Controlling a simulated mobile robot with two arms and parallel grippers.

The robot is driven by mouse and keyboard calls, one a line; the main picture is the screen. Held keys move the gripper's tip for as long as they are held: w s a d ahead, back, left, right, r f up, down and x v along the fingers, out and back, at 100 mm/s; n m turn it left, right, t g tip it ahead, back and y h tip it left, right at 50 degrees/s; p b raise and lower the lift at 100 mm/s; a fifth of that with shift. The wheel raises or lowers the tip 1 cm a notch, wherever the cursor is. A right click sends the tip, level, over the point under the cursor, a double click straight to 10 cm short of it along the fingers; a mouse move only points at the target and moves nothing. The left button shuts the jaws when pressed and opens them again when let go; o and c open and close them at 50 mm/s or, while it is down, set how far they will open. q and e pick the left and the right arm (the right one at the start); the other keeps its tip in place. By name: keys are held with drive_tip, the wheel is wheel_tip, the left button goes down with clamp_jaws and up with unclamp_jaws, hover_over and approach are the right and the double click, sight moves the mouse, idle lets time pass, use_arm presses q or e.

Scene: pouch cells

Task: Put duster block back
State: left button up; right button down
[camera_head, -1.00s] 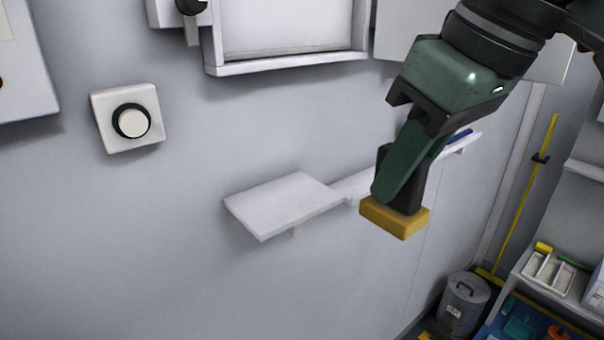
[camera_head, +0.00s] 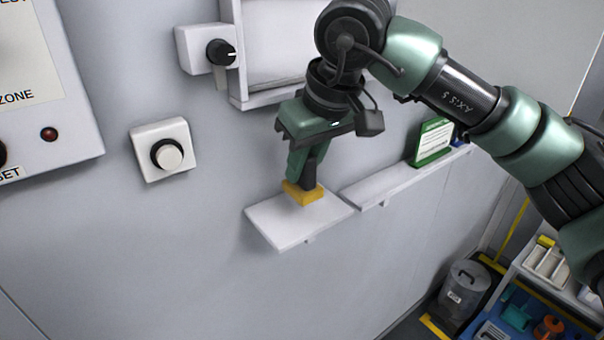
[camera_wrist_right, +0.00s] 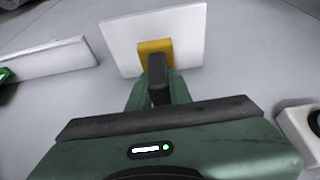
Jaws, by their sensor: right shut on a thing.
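The duster block (camera_head: 304,195) is a small yellow block. My right gripper (camera_head: 304,184) is shut on it and points down at the small white wall shelf (camera_head: 277,228). The block is over the back right part of this shelf, at or very near its surface; I cannot tell whether it touches. In the right wrist view the block (camera_wrist_right: 154,46) shows in front of the white shelf (camera_wrist_right: 188,25), partly hidden by my finger. My left gripper is not in view.
A longer narrow wall ledge (camera_head: 385,186) runs to the right, with a green and white card (camera_head: 433,142) standing on it. A round white button (camera_head: 167,155) and a black knob (camera_head: 220,52) are on the wall. A grey bin (camera_head: 464,288) stands below right.

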sight(302, 185)
drive_tip(key=shift+d+f, duration=0.15)
drive_tip(key=shift+f, duration=0.2)
wheel_tip(302, 185, down, 2)
drive_tip(key=shift+s+f+p, duration=0.1)
drive_tip(key=shift+f+p, duration=0.1)
drive_tip(key=shift+p, duration=0.9)
drive_tip(key=shift+a+f+p, duration=0.15)
drive_tip(key=shift+a+p, duration=0.05)
drive_tip(key=shift+p, duration=0.15)
drive_tip(key=shift+w+f, duration=0.2)
drive_tip(key=shift+f, duration=0.1)
drive_tip(key=shift+f+b, duration=0.15)
drive_tip(key=shift+b, duration=0.15)
drive_tip(key=c, duration=1.3)
unclamp_jaws()
